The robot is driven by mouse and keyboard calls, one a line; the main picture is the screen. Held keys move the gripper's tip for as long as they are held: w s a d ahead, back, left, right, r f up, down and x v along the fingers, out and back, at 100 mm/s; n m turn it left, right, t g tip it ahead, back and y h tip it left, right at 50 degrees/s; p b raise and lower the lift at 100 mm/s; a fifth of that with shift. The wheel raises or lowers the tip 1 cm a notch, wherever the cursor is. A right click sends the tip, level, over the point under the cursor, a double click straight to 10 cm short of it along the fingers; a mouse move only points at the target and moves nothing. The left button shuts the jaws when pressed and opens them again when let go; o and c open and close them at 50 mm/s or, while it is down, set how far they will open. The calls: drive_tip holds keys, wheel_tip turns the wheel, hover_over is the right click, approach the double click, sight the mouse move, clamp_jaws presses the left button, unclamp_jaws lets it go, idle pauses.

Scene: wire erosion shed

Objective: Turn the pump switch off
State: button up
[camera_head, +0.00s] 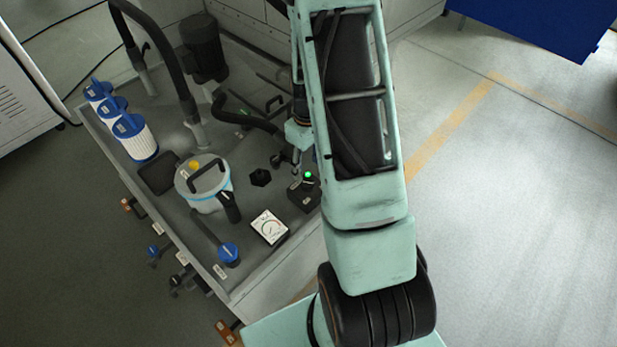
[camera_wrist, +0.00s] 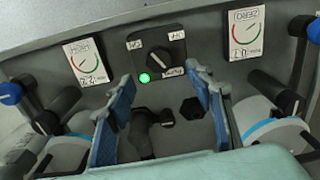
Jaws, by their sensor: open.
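The pump switch is a dark box with a black rotary knob (camera_wrist: 160,60) and small pale labels. Its green lamp (camera_wrist: 145,78) is lit. In the head view the switch box (camera_head: 303,197) sits on the grey bench top, partly hidden by my arm, with the green lamp showing. My gripper (camera_wrist: 160,82) is open, its two blue-padded fingers spread on either side of the picture below the knob. Nothing is between the pads at the knob, and I see no contact. In the head view my gripper (camera_head: 296,160) is small and partly hidden, close to the switch box.
White dial gauges stand left (camera_wrist: 87,60) and right (camera_wrist: 246,32) of the switch. A lidded canister (camera_head: 203,187), a blue-knobbed valve (camera_head: 229,253) and white filter cartridges (camera_head: 136,138) share the tank top. A black hex fitting (camera_wrist: 192,108) lies near the right finger.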

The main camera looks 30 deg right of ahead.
sight(308, 182)
wheel_tip(308, 182, down, 8)
drive_tip(key=shift+r, duration=0.25)
drive_tip(key=c, duration=1.2)
